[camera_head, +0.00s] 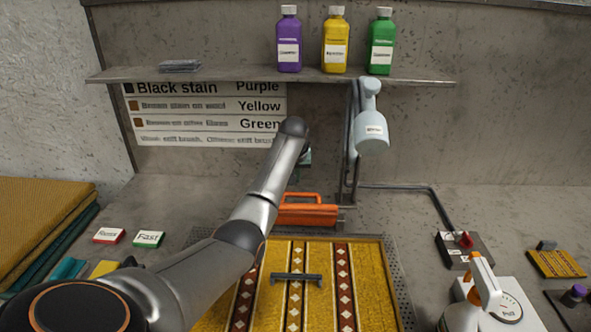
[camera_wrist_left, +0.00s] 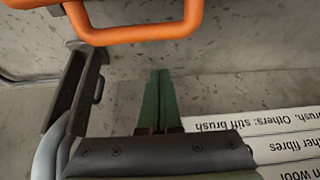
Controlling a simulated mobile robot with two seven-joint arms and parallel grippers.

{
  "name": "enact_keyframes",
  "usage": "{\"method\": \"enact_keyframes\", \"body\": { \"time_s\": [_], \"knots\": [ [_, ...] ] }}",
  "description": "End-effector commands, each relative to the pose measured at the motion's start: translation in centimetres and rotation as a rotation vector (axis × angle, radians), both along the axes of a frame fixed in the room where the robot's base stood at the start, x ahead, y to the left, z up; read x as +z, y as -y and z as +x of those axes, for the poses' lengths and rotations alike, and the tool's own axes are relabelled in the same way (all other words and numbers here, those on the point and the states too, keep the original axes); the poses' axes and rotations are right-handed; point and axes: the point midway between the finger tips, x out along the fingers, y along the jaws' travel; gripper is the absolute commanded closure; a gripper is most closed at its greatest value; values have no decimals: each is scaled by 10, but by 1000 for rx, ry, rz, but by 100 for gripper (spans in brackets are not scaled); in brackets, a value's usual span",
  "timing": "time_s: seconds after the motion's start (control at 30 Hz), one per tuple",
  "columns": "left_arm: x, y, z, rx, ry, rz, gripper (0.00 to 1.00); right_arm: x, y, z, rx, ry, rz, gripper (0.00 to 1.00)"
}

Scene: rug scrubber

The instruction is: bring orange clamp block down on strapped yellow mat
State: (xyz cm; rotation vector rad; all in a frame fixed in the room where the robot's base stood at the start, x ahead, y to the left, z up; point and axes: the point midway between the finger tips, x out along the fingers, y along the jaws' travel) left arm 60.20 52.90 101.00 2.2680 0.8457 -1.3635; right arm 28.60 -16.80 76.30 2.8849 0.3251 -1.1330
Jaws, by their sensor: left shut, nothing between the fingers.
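The orange clamp block (camera_head: 307,214) with its loop handle sits at the back edge of the yellow mat, below the wall pipes. Its orange handle also fills the top of the left wrist view (camera_wrist_left: 140,33). The yellow mat (camera_head: 375,290) has brown patterned stripes and lies flat in a grey tray; my arm hides its left part. My left gripper (camera_head: 305,158) is above and behind the block, mostly hidden by its own arm. In the left wrist view its green fingers (camera_wrist_left: 159,100) are together and empty, apart from the handle. My right gripper is not in view.
A dark bar handle (camera_head: 296,278) lies across the mat. A pale blue nozzle (camera_head: 371,130) hangs beside the pipes. A shelf (camera_head: 230,76) with bottles is above. A red-knobbed box (camera_head: 463,248) and a white machine (camera_head: 500,302) stand at right; folded mats (camera_head: 40,218) are at left.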

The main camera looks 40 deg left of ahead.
Motion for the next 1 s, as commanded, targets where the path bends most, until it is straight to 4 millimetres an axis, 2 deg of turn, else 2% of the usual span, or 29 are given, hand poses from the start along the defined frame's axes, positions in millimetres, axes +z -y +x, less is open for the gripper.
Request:
{"method": "enact_keyframes", "body": {
  "time_s": [0.43,1.0],
  "knots": [
    [-4,22,-25,-2,-1,-1,100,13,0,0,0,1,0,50],
    [-5,25,-26,-1,5,4,100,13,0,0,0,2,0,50]
  ]
}}
